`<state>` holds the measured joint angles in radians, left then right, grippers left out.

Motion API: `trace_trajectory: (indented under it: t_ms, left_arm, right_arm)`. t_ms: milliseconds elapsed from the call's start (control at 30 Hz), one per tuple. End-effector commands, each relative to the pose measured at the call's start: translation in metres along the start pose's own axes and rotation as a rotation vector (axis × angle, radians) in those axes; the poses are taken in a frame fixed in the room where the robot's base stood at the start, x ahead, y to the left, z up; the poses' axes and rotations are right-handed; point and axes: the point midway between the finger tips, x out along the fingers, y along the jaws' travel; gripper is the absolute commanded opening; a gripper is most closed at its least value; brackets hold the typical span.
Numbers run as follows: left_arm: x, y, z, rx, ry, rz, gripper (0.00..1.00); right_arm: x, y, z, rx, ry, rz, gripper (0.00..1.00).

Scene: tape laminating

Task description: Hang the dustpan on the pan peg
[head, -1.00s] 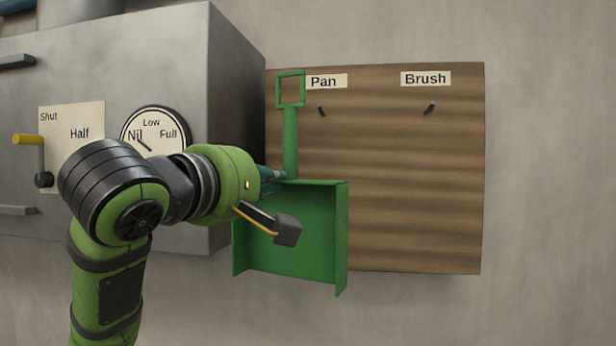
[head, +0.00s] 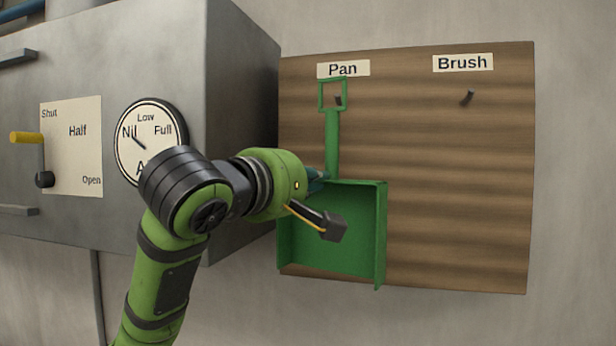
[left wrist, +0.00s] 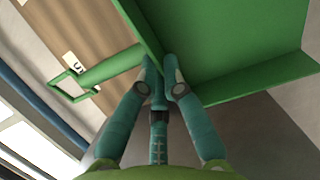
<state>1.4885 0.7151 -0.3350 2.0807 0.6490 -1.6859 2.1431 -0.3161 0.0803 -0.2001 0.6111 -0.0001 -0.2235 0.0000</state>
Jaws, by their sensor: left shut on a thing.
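The green dustpan (head: 335,225) is upright with its square loop handle end (head: 333,95) at the top. My left gripper (head: 318,180) is shut on it near where the handle meets the pan. The pan peg (head: 339,101) shows inside the loop's opening in the head view, under the "Pan" label (head: 343,69). Whether the loop is around the peg or only in front of it, I cannot tell. In the left wrist view the teal fingers (left wrist: 160,80) close at the pan's edge, and the dustpan (left wrist: 215,40) fills the upper right. My right gripper is not in view.
The wooden board (head: 450,190) has a bare brush peg (head: 467,97) under the "Brush" label (head: 463,63). The board's right side is clear.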

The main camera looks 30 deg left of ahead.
Motion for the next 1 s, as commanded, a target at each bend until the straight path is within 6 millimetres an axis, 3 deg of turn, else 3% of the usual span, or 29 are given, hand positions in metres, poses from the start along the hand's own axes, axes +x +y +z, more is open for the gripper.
trace_trajectory:
  t_ms: [300, 1000]
  left_arm:
    - [0.019, -0.001, -0.006, 0.000, 0.002, 0.001, 0.00]
    - [0.059, -0.003, -0.017, 0.000, 0.002, 0.001, 0.00]
  right_arm:
    - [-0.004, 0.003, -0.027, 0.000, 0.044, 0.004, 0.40]
    - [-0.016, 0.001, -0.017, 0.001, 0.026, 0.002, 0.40]
